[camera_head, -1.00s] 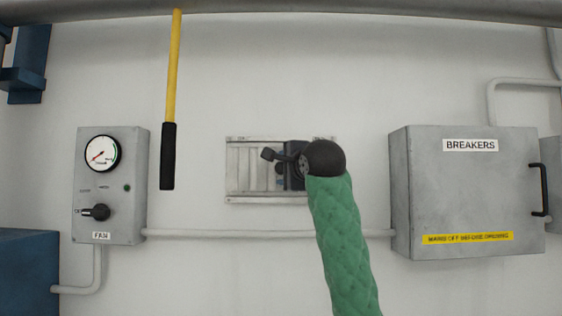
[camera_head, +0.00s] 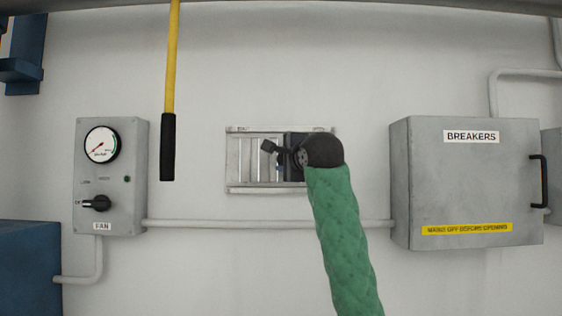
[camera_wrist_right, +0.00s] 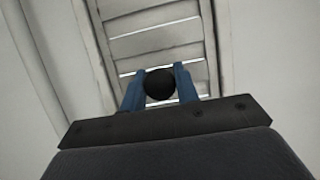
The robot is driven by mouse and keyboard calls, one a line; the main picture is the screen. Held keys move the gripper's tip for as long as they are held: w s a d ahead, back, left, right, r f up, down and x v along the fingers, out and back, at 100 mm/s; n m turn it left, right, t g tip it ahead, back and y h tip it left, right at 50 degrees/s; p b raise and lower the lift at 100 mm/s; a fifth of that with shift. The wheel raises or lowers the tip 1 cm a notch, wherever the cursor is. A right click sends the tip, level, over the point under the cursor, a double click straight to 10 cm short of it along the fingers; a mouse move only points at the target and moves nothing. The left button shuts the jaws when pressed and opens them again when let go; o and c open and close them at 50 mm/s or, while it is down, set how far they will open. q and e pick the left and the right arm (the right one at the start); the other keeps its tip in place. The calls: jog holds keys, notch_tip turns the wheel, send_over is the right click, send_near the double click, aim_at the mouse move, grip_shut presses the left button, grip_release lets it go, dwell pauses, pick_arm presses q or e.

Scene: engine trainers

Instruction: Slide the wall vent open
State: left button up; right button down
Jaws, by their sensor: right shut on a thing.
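The wall vent (camera_head: 240,160) is a silver slatted panel in a frame on the white wall, in the middle of the head view. Its slats (camera_wrist_right: 155,42) also show in the right wrist view. My right gripper (camera_wrist_right: 160,86) has its two blue fingers shut on a round black knob (camera_wrist_right: 159,84) on the vent's face. In the head view, my right gripper and green-sleeved arm cover the right part of the vent and hide the knob. My left gripper is not in view.
A grey fan box (camera_head: 112,190) with a gauge is at the left. A grey breaker box (camera_head: 465,185) is at the right. A yellow rod with a black grip (camera_head: 168,145) hangs left of the vent. A pipe (camera_head: 265,224) runs below it.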

jog(key=shift+d+f+b, duration=0.1)
jog(key=shift+d+b, duration=0.3)
jog(key=shift+d, duration=0.7)
jog(key=c, duration=1.3)
grip_release()
jog(key=shift+o, duration=1.2)
jog(key=shift+d, duration=0.25)
